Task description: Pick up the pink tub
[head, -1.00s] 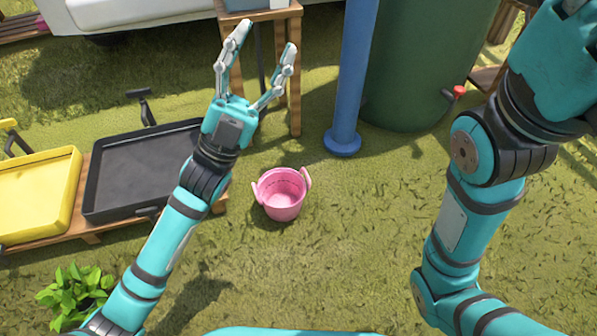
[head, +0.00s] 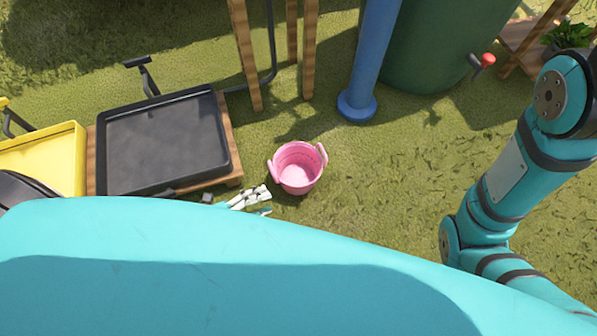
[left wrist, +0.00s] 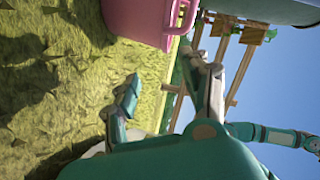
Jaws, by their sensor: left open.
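The pink tub (head: 298,168) stands upright on the grass in the middle of the head view, with a handle on each side. My left gripper (head: 255,202) is low beside it, just left of and nearer than the tub, and partly hidden behind my own large teal body part. In the left wrist view the tub (left wrist: 147,18) fills the top middle, beyond the fingers. My left gripper (left wrist: 165,90) is open there, with its fingers spread and nothing between them. My right arm shows at the right, but its gripper is out of view.
A black tray (head: 165,143) and a yellow tray (head: 55,160) lie on a low wooden stand left of the tub. A blue post (head: 370,60) and a green barrel (head: 435,40) stand behind. Wooden table legs (head: 245,55) are behind left. Grass right of the tub is clear.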

